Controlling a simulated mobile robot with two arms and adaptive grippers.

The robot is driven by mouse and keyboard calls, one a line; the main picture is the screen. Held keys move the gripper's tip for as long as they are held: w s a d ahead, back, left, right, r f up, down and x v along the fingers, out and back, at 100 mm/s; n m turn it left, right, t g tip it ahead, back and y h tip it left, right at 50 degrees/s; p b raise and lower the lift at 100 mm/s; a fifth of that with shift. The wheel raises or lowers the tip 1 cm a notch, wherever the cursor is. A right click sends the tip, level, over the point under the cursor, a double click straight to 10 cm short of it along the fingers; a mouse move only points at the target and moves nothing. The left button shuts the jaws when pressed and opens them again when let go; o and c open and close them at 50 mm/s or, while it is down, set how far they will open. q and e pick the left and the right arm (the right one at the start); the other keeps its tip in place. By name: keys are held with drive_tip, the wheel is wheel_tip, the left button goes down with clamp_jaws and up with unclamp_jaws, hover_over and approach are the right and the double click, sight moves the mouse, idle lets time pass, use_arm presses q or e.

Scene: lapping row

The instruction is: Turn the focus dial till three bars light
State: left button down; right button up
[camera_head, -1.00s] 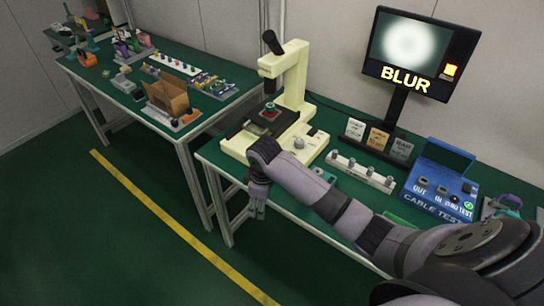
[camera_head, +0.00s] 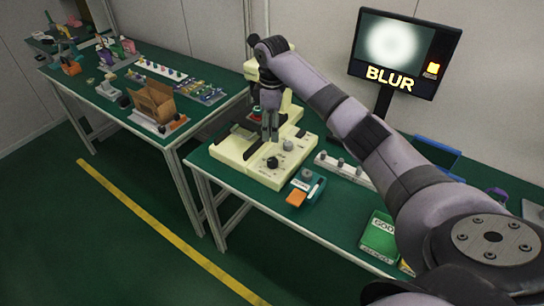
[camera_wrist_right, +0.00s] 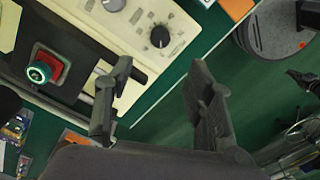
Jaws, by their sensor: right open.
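The cream microscope (camera_head: 238,152) stands on the green bench. On its base front are a dark knob (camera_head: 272,163) and a paler knob (camera_head: 288,145); I cannot tell by label which is the focus dial. In the right wrist view the dark knob (camera_wrist_right: 160,36) and part of the pale knob (camera_wrist_right: 113,4) lie beyond my fingertips. My right gripper (camera_head: 270,136) points down above the base, just behind the dark knob in the picture, open and empty (camera_wrist_right: 160,72). My left gripper is out of view.
A red-and-green sample (camera_wrist_right: 50,68) sits on the dark stage. Right of the base are a small teal device (camera_head: 307,182), an orange block (camera_head: 296,198), a strip of knobs (camera_head: 343,168) and a green box (camera_head: 380,238). My right arm crosses the bench.

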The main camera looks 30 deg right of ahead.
sight(272, 160)
wheel_tip(272, 160, down, 13)
drive_tip(key=shift+r+p, duration=0.1)
drive_tip(key=shift+p, duration=0.3)
drive_tip(key=shift+c, duration=0.4)
drive_tip(key=c, duration=1.1)
